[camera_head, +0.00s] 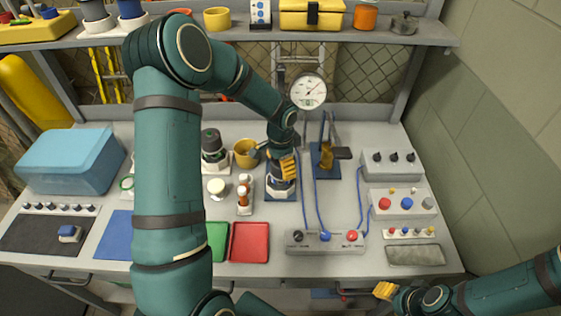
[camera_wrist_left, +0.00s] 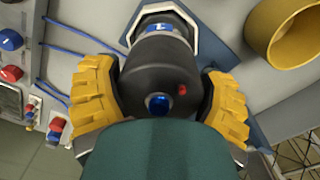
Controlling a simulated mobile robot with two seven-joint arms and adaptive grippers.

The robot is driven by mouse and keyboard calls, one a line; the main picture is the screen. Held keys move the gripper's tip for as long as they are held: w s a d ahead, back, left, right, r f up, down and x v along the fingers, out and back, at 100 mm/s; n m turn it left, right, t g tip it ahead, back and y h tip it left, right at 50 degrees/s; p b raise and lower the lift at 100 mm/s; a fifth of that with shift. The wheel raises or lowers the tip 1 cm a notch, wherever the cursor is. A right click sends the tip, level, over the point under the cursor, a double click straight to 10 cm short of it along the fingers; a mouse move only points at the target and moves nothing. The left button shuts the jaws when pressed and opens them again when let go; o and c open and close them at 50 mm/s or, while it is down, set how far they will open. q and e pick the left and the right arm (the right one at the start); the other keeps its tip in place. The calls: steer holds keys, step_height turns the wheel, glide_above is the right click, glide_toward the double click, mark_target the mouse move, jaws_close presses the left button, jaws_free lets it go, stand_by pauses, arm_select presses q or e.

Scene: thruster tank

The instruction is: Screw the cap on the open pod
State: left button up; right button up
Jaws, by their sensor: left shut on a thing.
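My left gripper (camera_head: 284,168) points down at a pod on the bench, right of centre in the head view. In the left wrist view the yellow fingers (camera_wrist_left: 160,105) are shut on a dark rounded cap (camera_wrist_left: 150,72) with a blue centre and a small red mark. Below the cap, the pod body (camera_wrist_left: 166,30) shows a blue label and a white hexagonal base. Whether the cap is seated on the threads cannot be told. A second pod (camera_head: 211,141) with a dark, green-marked top stands to the left. My right gripper (camera_head: 385,290) is low, in front of the bench.
A yellow cup (camera_head: 245,153) stands close left of the held pod. A blue stand (camera_head: 325,160) is to its right, with blue cables running to a control box (camera_head: 325,242). A red tray (camera_head: 249,243) lies in front. A gauge (camera_head: 308,91) hangs behind.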

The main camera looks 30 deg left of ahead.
arm_select(q)
steer(key=shift+d+f+m, duration=0.1)
steer(key=shift+d+m, duration=0.05)
steer(key=shift+m, duration=0.25)
steer(key=o, duration=1)
